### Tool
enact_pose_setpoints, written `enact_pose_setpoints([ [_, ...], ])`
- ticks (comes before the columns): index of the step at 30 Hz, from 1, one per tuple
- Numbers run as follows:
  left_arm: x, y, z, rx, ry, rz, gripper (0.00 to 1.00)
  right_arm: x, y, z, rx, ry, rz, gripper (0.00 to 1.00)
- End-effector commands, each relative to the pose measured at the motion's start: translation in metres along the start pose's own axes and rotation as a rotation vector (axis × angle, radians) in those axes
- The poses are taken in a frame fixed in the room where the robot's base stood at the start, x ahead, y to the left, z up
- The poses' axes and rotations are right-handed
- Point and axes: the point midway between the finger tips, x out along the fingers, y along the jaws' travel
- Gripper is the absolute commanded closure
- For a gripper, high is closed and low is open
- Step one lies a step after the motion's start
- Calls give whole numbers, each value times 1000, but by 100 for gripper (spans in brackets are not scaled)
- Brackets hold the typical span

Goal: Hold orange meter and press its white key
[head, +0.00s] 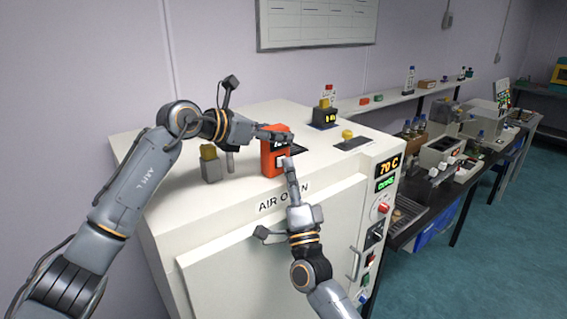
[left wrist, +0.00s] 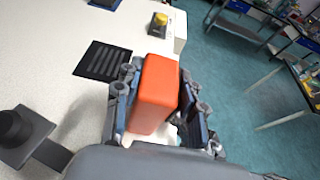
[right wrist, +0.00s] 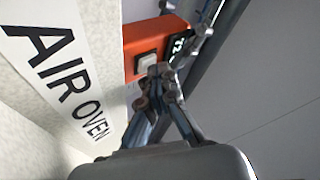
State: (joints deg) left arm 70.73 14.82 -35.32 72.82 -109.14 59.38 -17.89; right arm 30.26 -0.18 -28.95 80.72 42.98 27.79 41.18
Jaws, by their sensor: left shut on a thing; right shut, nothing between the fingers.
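The orange meter (head: 268,163) stands upright at the front edge of the oven top, with its dark display (right wrist: 180,44) and white key (right wrist: 147,62) facing front. My left gripper (head: 277,135) is shut on the meter's upper part; in the left wrist view its fingers flank the orange body (left wrist: 155,90). My right gripper (head: 288,164) is shut and empty, its fingertips right at the meter's front by the key. In the right wrist view the closed fingertips (right wrist: 158,76) overlap the key's lower edge; whether they touch it I cannot tell.
The white air oven (head: 220,262) carries the meter. A grey block with a yellow top (head: 209,165) stands to the left; a yellow-knobbed item (head: 347,135) and a black-yellow device (head: 324,115) stand behind. A cluttered bench (head: 430,185) is at right.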

Motion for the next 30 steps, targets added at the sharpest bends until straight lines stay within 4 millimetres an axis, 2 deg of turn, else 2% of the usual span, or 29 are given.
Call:
enact_pose_setpoints([
  [10,0,-2,0,0,-1,-4,97,-1,3,4,2,-9,9,100],
  [19,0,-2,0,0,-1,-3,97,-13,4,1,2,-11,14,100],
  [30,0,-1,0,0,-1,-2,97,-18,3,-1,1,-11,18,100],
])
